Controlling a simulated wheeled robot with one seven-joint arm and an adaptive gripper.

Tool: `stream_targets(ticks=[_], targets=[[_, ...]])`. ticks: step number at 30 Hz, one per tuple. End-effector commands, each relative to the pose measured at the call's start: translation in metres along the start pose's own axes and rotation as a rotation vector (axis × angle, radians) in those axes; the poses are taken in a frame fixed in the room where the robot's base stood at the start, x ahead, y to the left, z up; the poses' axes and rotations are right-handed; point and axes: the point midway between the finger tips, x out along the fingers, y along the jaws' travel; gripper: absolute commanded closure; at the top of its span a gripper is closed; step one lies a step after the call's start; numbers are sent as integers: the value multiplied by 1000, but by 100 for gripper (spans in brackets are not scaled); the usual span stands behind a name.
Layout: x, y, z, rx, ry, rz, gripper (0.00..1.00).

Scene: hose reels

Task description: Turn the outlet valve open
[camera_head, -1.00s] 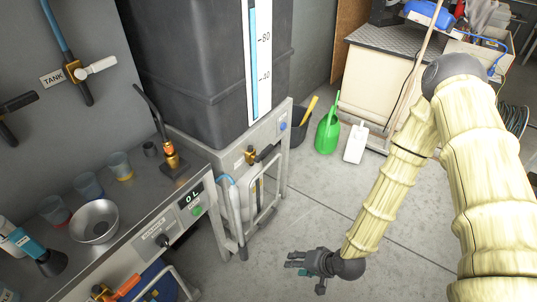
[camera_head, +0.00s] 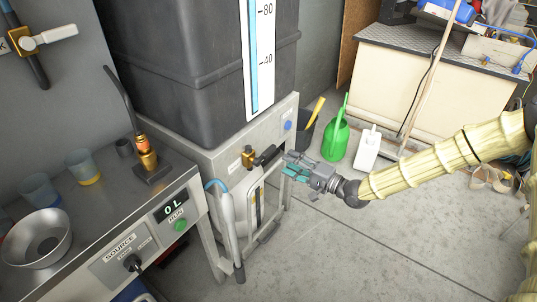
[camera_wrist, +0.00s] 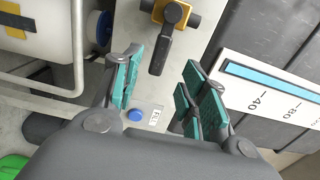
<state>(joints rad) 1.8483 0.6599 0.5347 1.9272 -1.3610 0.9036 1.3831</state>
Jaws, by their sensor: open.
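The outlet valve (camera_head: 248,157) is a brass fitting on the front of the tank's grey stand. Its black lever handle (camera_head: 268,155) points right toward my gripper in the head view. In the wrist view the brass body (camera_wrist: 178,14) is at the top and the black handle (camera_wrist: 160,52) points down into the space between my fingers. My gripper (camera_head: 291,166) is open, with teal finger pads on either side of the handle's line. The handle's end is close to the fingertips; I cannot tell whether they touch it.
The black tank (camera_head: 190,60) with its level gauge (camera_head: 260,60) stands above. A blue button (camera_wrist: 134,115) is on the stand. A bench (camera_head: 150,205) with a "0 L" display is at left. A green watering can (camera_head: 336,140) and white jug (camera_head: 367,150) stand behind my gripper.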

Motion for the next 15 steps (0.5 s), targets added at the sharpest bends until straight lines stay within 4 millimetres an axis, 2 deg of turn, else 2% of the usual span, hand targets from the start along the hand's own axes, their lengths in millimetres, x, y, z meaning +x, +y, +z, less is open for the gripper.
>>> stream_targets(ticks=[5, 15], targets=[[8, 0, -5, -1, 12, 0, 57], [60, 1, -7, -1, 16, 1, 57]])
